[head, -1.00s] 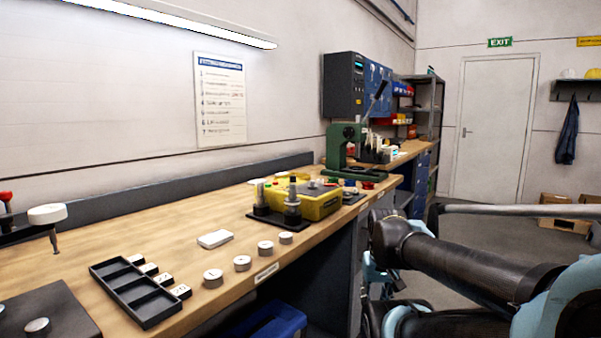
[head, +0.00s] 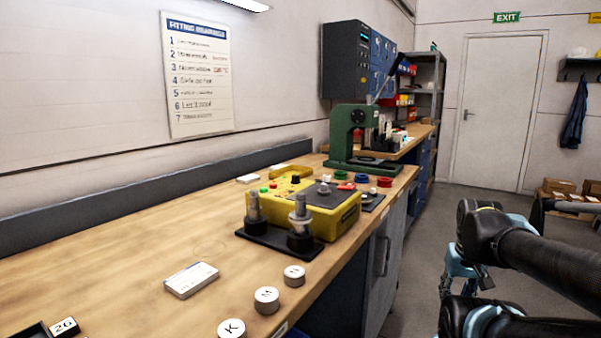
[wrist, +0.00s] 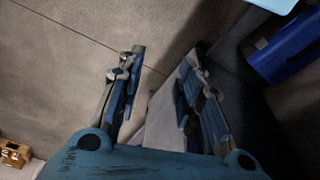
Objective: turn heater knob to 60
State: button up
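A yellow box-shaped unit (head: 335,222), which looks like the heater, stands on the workbench in the head view. A small black knob (head: 296,180) sits on its top beside red and green buttons. I cannot read any scale or the knob's setting. A black plate with two upright posts (head: 300,222) stands at its near side. My gripper (wrist: 162,58) shows in the wrist view with its two fingers apart and nothing between them. It points at the floor area, away from the heater. In the head view my arm is at the right, beside the bench and clear of the heater.
The wooden workbench (head: 130,255) carries a white block (head: 191,280) and round lettered weights (head: 266,300) near its front edge. A green press (head: 350,140) stands behind the heater. A blue bin (wrist: 280,45) shows in the wrist view.

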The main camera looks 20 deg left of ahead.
jog(key=shift+o, duration=1.3)
jog(key=shift+s+a+r, duration=0.1)
jog(key=shift+a+r, duration=0.05)
jog(key=shift+r, duration=0.4)
jog(key=shift+s+a+r, duration=0.1)
jog(key=shift+r, duration=0.4)
jog(key=w+a+r, duration=0.5)
jog(key=a+r, duration=0.1)
jog(key=r, duration=0.3)
jog(key=w+a+r+m+g, duration=0.1)
jog(key=w+a+r, duration=0.4)
jog(key=r, duration=0.4)
jog(key=w+a+r, duration=0.4)
jog(key=a+r, duration=0.4)
notch_tip(320, 180, up, 15)
jog(key=m+g, duration=0.1)
send_over(296, 179)
jog(key=w, duration=0.1)
jog(key=f, duration=1.6)
jog(key=shift+w+a+f, duration=0.25)
jog(key=shift+f, duration=0.15)
grip_shut()
